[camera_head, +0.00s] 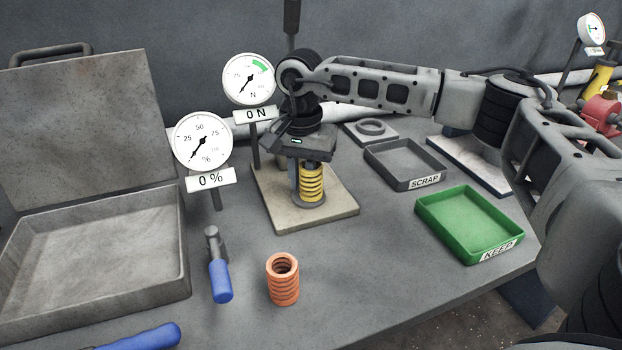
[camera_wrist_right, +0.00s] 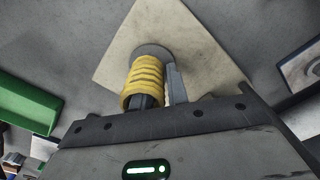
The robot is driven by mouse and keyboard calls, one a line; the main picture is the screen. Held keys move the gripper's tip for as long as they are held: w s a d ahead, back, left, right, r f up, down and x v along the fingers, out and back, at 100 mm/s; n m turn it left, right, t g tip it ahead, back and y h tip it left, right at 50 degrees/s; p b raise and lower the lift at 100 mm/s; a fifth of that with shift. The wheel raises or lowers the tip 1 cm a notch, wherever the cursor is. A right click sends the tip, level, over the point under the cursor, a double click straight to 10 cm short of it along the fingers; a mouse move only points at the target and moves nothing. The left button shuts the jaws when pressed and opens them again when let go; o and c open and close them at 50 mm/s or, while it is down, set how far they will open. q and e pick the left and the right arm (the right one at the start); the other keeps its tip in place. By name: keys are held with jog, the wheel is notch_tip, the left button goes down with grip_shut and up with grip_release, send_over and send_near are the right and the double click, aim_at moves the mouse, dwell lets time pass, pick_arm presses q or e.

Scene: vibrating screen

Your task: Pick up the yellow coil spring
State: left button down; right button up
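The yellow coil spring (camera_head: 312,182) stands upright on a dark round seat on the beige base plate (camera_head: 333,212). It also shows in the right wrist view (camera_wrist_right: 145,78), with a dark part at its near end. My right gripper (camera_head: 303,170) points down over the spring. One grey finger (camera_wrist_right: 174,84) is beside the spring, close against it or touching. My left gripper is not in view.
Two gauges (camera_head: 202,142) (camera_head: 248,79) stand left of and behind the plate. The SCRAP tray (camera_head: 395,178) and green KEEP tray (camera_head: 464,222) are empty at right. A large grey open case (camera_head: 110,300) is at left.

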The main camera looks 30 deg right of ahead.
grip_shut()
jog(key=shift+r, duration=0.2)
